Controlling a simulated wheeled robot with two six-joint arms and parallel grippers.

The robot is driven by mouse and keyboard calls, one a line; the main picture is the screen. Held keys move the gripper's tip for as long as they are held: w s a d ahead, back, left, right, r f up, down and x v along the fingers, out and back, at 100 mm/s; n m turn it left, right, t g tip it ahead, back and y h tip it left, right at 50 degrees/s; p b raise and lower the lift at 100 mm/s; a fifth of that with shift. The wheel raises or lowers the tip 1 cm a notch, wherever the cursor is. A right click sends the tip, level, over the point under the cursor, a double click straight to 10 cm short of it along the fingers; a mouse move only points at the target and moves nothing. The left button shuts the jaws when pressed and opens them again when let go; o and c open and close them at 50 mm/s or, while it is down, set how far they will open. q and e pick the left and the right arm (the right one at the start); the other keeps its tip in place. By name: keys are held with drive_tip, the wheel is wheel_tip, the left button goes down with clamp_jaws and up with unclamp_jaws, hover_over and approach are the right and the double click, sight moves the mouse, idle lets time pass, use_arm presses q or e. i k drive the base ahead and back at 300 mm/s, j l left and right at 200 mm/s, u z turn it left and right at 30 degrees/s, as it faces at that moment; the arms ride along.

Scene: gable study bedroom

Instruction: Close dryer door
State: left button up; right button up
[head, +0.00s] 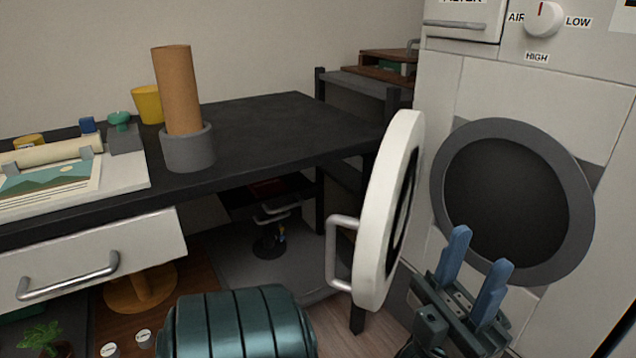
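The dryer (600,240) stands at the right. Its round opening, with a grey rim (582,215), is uncovered and dark inside. The round white dryer door (385,225) stands swung out to the left of the opening and is seen nearly edge-on. A metal handle (331,255) sticks out from its left face.
A black desk (270,125) fills the left, holding a grey pot with a brown cylinder (178,90) and a yellow cup (147,103). Its white drawer (150,248) is pulled out. A dark shelf unit (345,85) stands behind the door. The dryer has a control knob (543,20).

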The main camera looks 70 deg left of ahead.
sight(383, 227)
drive_tip(key=k, duration=2)
drive_tip(key=k+u, duration=0.3)
drive_tip(key=u, duration=0.15)
drive_tip(key=k+j+u, duration=0.15)
drive_tip(key=u, duration=0.25)
drive_tip(key=i+l+u, duration=0.3)
drive_tip(key=l+u, duration=0.3)
drive_tip(key=i+l+u, duration=0.25)
drive_tip(key=l+u, duration=0.3)
